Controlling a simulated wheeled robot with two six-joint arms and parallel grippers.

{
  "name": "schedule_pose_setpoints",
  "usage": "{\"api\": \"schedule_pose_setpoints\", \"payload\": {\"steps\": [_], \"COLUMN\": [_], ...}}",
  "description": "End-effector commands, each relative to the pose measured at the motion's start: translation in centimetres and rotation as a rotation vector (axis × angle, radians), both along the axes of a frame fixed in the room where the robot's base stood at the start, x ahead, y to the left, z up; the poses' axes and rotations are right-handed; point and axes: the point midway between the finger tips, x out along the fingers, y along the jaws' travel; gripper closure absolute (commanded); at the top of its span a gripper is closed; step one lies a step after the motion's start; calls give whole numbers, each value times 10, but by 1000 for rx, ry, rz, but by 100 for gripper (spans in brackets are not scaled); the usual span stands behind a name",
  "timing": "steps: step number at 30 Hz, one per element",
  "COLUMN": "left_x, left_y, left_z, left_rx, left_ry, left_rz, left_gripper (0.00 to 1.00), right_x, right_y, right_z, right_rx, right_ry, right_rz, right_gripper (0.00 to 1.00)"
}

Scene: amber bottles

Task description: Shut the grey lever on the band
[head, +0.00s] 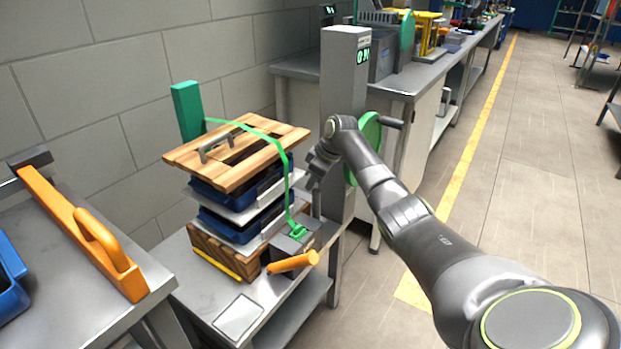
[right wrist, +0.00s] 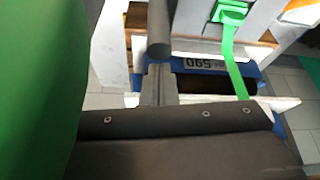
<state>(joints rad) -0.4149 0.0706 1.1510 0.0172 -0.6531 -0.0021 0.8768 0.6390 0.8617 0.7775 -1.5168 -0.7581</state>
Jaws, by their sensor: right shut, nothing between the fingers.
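A green band (head: 289,175) runs from a green post over the wooden lid (head: 236,158) and down the right side of the stack. It ends at a green buckle (head: 298,232), with a grey part (head: 290,244) and an orange handle (head: 293,262) beside it. I cannot tell which piece is the lever or how far it stands open. The band (right wrist: 236,75) and buckle (right wrist: 232,14) also show in the right wrist view. My right gripper (head: 314,178) is shut and empty, right of the stack and above the buckle; its fingers (right wrist: 155,86) show. My left gripper is out of view.
A grey column (head: 342,75) with a green wheel (head: 370,140) and crank handle (head: 392,122) stands close to my right gripper. Blue trays (head: 240,222) are stacked under the lid. An orange bar (head: 75,226) lies on the left bench. Open floor lies right.

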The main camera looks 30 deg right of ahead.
Motion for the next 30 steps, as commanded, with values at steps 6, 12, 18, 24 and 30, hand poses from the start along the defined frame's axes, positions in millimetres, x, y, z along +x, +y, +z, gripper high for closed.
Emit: {"api": "schedule_pose_setpoints", "payload": {"steps": [6, 12, 18, 24, 30], "left_x": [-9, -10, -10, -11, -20], "left_y": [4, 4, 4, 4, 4], "left_z": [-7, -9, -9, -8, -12], "left_rx": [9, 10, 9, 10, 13], "left_ry": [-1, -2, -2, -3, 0], "left_rz": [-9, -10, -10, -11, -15], "left_gripper": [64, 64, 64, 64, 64], "right_x": [-3, -3, -3, -2, -2], "right_y": [-1, -1, -1, -2, -1], "right_z": [0, -1, -1, 16, 56], "right_rx": [-1, -1, 0, -1, -2], "right_ry": [3, 3, 3, -1, -2], "right_rz": [-1, -1, -1, -2, -1], "right_gripper": [100, 100, 100, 100, 100]}}
